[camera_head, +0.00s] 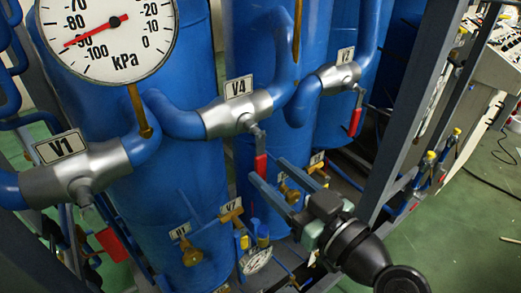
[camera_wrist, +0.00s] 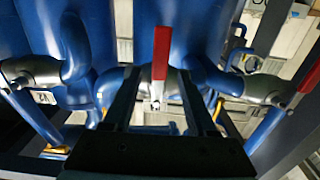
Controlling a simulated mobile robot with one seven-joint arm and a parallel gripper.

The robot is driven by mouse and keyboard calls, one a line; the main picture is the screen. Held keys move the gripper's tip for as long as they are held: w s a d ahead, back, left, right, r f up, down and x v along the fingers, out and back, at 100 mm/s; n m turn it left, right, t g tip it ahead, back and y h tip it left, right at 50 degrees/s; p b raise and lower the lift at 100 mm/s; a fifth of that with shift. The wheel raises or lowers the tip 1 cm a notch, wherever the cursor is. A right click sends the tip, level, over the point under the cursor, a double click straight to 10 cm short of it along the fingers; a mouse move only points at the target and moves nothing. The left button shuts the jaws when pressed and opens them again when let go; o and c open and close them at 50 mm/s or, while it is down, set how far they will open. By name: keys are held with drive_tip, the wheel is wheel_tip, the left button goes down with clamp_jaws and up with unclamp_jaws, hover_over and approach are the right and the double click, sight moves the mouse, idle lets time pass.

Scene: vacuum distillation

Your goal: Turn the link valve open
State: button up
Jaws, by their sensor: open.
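The valve labelled V4 (camera_head: 226,113) is a silver body on the blue pipe that links two blue tanks. Its red handle (camera_head: 261,168) hangs down from the valve stem. In the wrist view the red handle (camera_wrist: 161,52) stands near the middle, pointing up in the picture. My gripper (camera_head: 269,171) is open, with its fingers reaching toward the handle from the lower right. In the wrist view the fingers of my gripper (camera_wrist: 158,75) lie either side of the handle's line, with space on both sides. I cannot tell how far the handle reaches between them.
Valve V1 (camera_head: 75,180) with a red handle is at left, and valve V2 (camera_head: 338,76) with a red handle is at right. A kPa gauge (camera_head: 108,38) is at upper left. Brass taps (camera_head: 190,252) sit below. A grey frame post (camera_head: 415,95) stands right; green floor lies beyond.

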sight(262, 164)
drive_tip(key=shift+p+x, duration=0.65)
drive_tip(key=shift+x, duration=1.55)
drive_tip(key=shift+c, duration=0.3)
clamp_jaws()
